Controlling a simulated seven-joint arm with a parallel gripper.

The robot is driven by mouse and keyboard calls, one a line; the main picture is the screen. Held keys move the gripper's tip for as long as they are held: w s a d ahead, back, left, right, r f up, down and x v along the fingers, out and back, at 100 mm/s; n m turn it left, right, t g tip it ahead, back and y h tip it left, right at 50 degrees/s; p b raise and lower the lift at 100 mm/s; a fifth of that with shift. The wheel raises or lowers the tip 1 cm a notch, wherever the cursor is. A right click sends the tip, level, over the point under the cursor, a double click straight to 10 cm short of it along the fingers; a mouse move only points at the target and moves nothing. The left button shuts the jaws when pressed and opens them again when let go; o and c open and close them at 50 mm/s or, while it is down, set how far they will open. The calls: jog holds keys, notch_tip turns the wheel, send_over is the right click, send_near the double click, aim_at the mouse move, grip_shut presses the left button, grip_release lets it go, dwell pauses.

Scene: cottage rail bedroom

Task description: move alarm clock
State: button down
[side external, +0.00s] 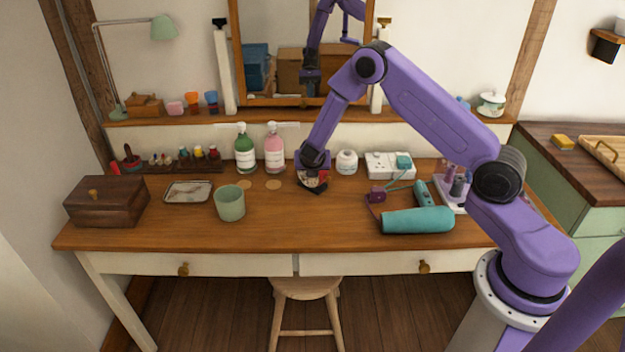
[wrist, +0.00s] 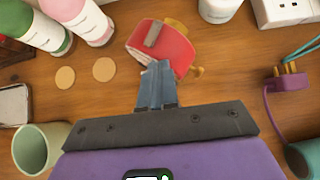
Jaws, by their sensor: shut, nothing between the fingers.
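The alarm clock (wrist: 172,42) is red with gold-coloured parts and a grey patch. In the wrist view it stands on the wooden desk just beyond my fingertips. In the side view my gripper (side external: 317,186) hides most of it, and only a bit of red shows. In the wrist view my gripper (wrist: 156,68) is shut, with its fingers together and nothing between them. The fingertips overlap the clock's near edge in the picture; I cannot tell whether they touch it.
Green (side external: 245,150) and pink (side external: 274,150) pump bottles stand behind left, with two round coasters (wrist: 104,69) before them. A green cup (side external: 230,205) stands left. A white jar (side external: 347,162) and power strip (side external: 384,165) are behind right. A teal hairdryer (side external: 418,220) lies right. The front middle is clear.

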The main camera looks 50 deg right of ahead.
jog(key=shift+w+d, duration=1.3)
jog(key=shift+d, duration=0.1)
jog(key=shift+s+a, duration=0.35)
jog(key=shift+a, duration=0.1)
jog(key=s+a+r+m, duration=0.3)
jog(key=s+a+r, duration=0.7)
jog(key=s+r, duration=0.15)
jog(key=s+a+r+m+g+y, duration=0.2)
jog(key=s+m, duration=0.1)
jog(key=s, duration=0.8)
jog(key=s+a+r+m+g+y, duration=0.2)
jog(key=s+a+r+m, duration=0.1)
jog(key=s, duration=0.8)
jog(key=s+a+r+m+g+y, duration=0.2)
jog(key=s+m, duration=0.3)
jog(key=s, duration=0.7)
jog(key=shift+a+r+y, duration=0.2)
jog(key=shift+a+y, duration=0.05)
jog(key=shift+y, duration=0.15)
